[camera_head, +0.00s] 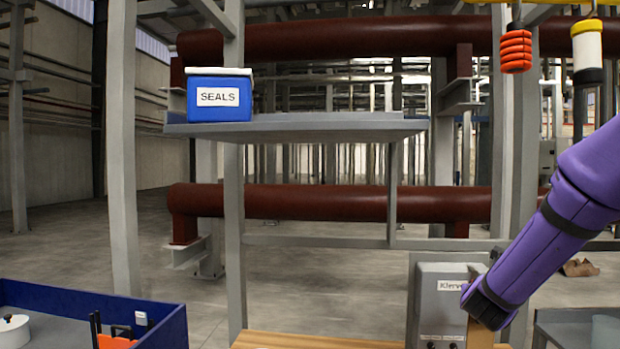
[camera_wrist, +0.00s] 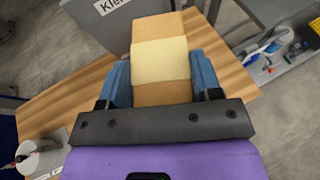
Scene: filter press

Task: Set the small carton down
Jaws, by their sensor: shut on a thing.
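The small carton (camera_wrist: 158,32) is brown cardboard with a cream band across it. In the wrist view it sits between the two blue fingers of my gripper (camera_wrist: 160,78), which is shut on its sides. Below it in that view is a wooden tabletop (camera_wrist: 62,103); I cannot tell whether the carton touches it. In the head view a brown strip of the carton (camera_head: 480,335) shows at the bottom, under my purple arm. The wooden top (camera_head: 315,341) shows to its left. The carton's lower part is cut off there.
A grey box labelled "Klerv…" (camera_head: 437,303) stands close behind the carton. A blue bin marked SEALS (camera_head: 219,94) sits on a grey shelf (camera_head: 300,126). A blue-walled tray (camera_head: 172,328) is at lower left. A grey tray with small items (camera_wrist: 283,65) is at right in the wrist view.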

